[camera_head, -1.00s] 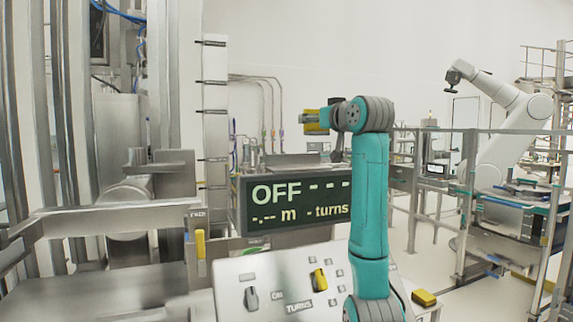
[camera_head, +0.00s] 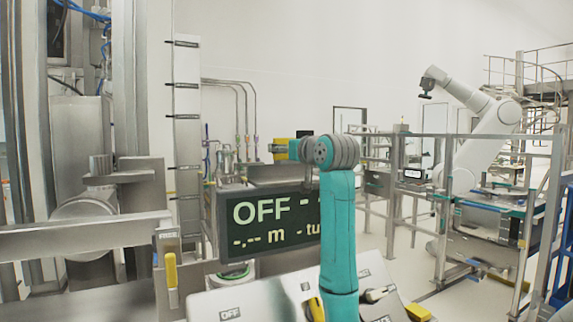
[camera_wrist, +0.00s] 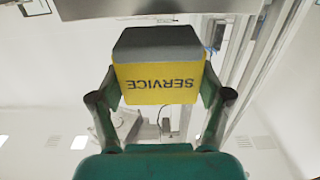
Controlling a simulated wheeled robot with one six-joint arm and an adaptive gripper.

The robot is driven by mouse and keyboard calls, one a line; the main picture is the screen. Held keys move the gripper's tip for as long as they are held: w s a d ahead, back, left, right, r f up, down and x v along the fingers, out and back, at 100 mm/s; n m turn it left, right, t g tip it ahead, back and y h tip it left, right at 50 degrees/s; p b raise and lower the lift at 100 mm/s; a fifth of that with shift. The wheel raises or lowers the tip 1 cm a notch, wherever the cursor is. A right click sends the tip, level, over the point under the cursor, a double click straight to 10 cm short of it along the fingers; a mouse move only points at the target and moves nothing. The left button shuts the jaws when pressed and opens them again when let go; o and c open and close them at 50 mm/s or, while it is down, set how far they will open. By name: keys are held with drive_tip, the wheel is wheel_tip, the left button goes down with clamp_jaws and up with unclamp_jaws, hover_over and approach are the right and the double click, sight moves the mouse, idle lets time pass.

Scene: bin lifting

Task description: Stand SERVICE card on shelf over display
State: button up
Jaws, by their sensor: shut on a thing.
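The yellow SERVICE card (camera_wrist: 160,82), with a dark grey base (camera_wrist: 155,40), is held between the two fingers of my gripper (camera_wrist: 160,95) in the wrist view. Its lettering appears upside down there. In the head view my gripper (camera_head: 290,149) is raised at the end of my teal arm, and a bit of yellow card (camera_head: 281,150) shows at its left. The dark display (camera_head: 262,228) reads OFF and stands below and left of the gripper. My arm hides the display's right part. The shelf (camera_head: 265,186) appears as a ledge along the display's top; the card is above it, apart.
A sloped control panel (camera_head: 245,303) with knobs lies below the display. A yellow handle (camera_head: 171,270) is at the left by a metal rail. A tall metal column (camera_head: 187,130) stands behind. Railings (camera_head: 460,135) and a white robot arm (camera_head: 490,125) are at the right.

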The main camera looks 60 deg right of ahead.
sight(290, 163)
drive_tip(key=shift+f, duration=1.95)
drive_tip(key=o, duration=1.2)
drive_tip(key=shift+c, duration=0.2)
drive_tip(key=v, duration=1.2)
drive_tip(key=shift+s, duration=0.1)
